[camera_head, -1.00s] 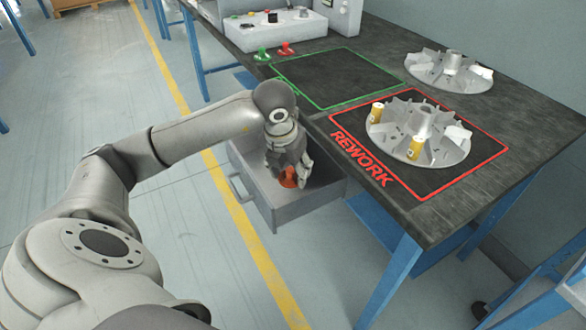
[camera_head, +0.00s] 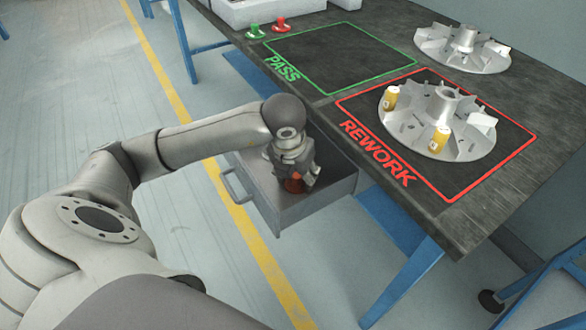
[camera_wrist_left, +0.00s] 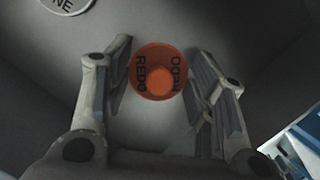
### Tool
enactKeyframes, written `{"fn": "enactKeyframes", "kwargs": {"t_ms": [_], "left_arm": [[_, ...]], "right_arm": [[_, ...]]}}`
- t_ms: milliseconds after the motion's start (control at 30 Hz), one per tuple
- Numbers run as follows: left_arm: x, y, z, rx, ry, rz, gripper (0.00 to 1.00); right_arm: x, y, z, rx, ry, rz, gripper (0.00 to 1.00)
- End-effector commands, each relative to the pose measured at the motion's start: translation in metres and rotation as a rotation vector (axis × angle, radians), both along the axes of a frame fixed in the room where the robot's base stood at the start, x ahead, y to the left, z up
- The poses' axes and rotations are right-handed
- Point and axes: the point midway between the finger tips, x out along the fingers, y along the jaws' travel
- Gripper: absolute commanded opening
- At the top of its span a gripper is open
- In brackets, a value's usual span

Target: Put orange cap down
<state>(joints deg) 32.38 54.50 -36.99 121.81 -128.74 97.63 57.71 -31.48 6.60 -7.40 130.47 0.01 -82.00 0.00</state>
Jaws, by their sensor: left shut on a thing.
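The orange cap (camera_head: 293,186) is low inside the open drawer, between the fingers of my left gripper (camera_head: 297,178). In the left wrist view the round orange cap (camera_wrist_left: 161,72) has a raised centre knob and dark "REDO" lettering. My left gripper (camera_wrist_left: 161,80) is shut on it, one finger at each side. The grey drawer (camera_head: 335,190) is pulled out under the bench. Whether the cap touches the drawer floor cannot be told. My right gripper is not in view.
The bench (camera_head: 460,225) has a red REWORK outline with a finned impeller (camera_head: 450,145) and yellow weights. Another impeller (camera_head: 462,48) stands behind. Green (camera_head: 254,32) and red (camera_head: 281,25) pieces stand near the PASS outline. A white disc (camera_wrist_left: 68,4) with partial lettering shows in the wrist view.

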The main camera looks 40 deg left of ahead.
Motion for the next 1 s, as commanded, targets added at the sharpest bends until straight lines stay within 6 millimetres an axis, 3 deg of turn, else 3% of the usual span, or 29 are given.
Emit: {"fn": "enactKeyframes", "kwargs": {"t_ms": [433, 467, 600, 1000], "left_arm": [[-0.0004, -0.0010, -0.0023, 0.000, -0.001, 0.000, 0.32], [-0.0004, -0.0009, -0.0019, 0.000, 0.000, 0.000, 0.54], [-0.0004, -0.0009, -0.0017, 0.000, -0.001, 0.000, 0.72], [-0.0003, -0.0008, -0.0005, 0.000, -0.001, 0.000, 0.73]], "right_arm": [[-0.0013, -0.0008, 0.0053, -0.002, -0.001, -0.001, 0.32], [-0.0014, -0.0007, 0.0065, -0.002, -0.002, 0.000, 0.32], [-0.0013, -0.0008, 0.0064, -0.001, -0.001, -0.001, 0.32], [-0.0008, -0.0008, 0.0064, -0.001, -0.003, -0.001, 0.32]]}}
